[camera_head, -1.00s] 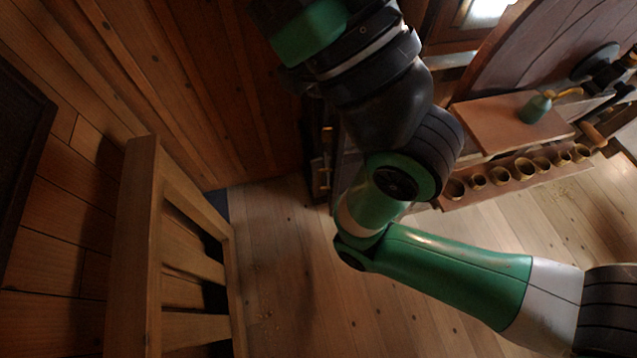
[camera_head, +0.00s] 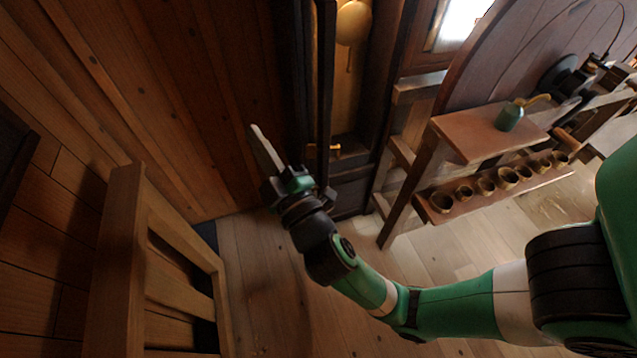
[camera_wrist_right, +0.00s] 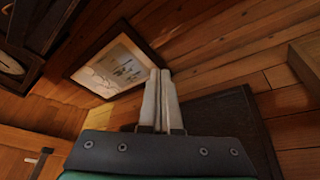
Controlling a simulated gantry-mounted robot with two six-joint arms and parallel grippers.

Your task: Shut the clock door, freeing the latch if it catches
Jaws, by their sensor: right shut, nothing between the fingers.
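The tall dark clock case (camera_head: 372,75) stands at the top centre of the head view, with a brass pendulum disc (camera_head: 353,22) inside it. The clock door (camera_head: 325,85) stands open and shows almost edge-on as a narrow dark upright. A small brass fitting (camera_head: 335,149) sits near its lower end; I cannot tell whether it is the latch. My right gripper (camera_head: 257,133) is just left of the door, fingers together and empty, pointing up and left. Its closed fingers also show in the right wrist view (camera_wrist_right: 160,75). My left gripper is out of view.
A workbench (camera_head: 490,130) with a green oil can (camera_head: 510,116) and a shelf of several small bowls stands right of the clock. A wooden chair or rail (camera_head: 125,260) is at lower left. A framed picture (camera_wrist_right: 115,68) hangs on the plank wall.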

